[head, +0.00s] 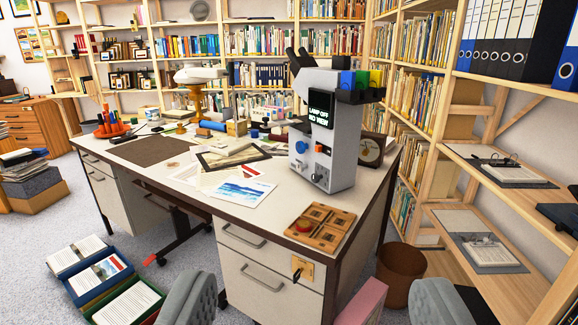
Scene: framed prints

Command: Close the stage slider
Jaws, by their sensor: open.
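A grey-white microscope (330,150) stands upright at the right end of the desk (265,205). Its dark screen (320,108) reads "LAMP OFF NO VIEW". A blue knob (301,147) and smaller controls show on its body. Blue, green and yellow blocks (362,79) sit at its upper right. I cannot tell which part is the stage slider, or whether it is open. My gripper (316,287) shows as two grey fingers at the bottom edge, wide apart and empty. It appears in front of the desk, apart from the microscope.
A wooden board (320,226) with a red knob lies at the desk's front right. Papers (241,191) and a dark frame (233,155) lie left of the microscope. A brown bin (401,271) stands right of the desk. Wooden shelves (490,185) line the right. File trays (97,276) sit on the floor.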

